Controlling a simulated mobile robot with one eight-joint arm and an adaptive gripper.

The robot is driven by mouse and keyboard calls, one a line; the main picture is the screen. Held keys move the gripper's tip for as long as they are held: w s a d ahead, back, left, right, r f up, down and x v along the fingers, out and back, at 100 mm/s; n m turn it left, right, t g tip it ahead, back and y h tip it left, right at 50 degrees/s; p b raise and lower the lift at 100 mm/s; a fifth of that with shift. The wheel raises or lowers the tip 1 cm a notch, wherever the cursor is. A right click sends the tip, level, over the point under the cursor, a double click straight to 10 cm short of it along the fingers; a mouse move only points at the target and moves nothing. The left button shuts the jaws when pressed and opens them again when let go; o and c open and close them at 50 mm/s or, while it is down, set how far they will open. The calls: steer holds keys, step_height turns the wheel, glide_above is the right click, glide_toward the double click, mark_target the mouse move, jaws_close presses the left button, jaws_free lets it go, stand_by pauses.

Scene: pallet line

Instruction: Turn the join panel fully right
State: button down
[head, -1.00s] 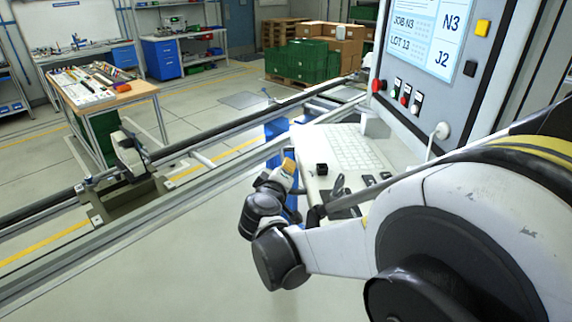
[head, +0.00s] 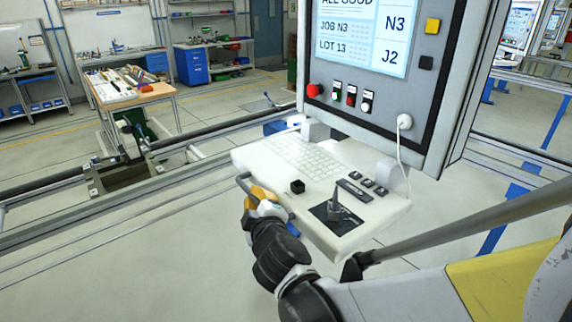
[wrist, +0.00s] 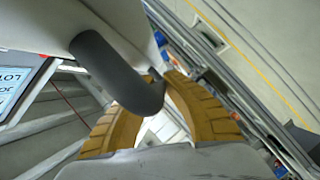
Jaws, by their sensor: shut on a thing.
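The join panel is a grey console with a lit screen (head: 362,32) reading "ALL GOOD", "JOB N3", "LOT 13" and "J2", above a white keyboard shelf (head: 290,165). A dark grey bar handle (head: 245,187) is on the shelf's left edge. My gripper (head: 260,193), with yellow finger pads, is shut on this handle. In the wrist view the handle (wrist: 115,72) passes between the yellow fingers (wrist: 160,100). Part of the handle is hidden by the fingers in the head view.
A joystick (head: 335,208) and a black knob (head: 297,186) stand on the shelf. Long rails (head: 100,212) run along the left. A workbench with tools (head: 128,88) stands behind them. Bare floor lies at the lower left. A white cable (head: 403,150) hangs from the panel.

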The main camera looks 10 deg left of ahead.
steer(key=shift+s+d, duration=0.2)
steer(key=shift+d, duration=0.1)
steer(key=c, duration=1.4)
jaws_free()
steer(key=shift+w+f, duration=0.1)
steer(key=v, duration=1.2)
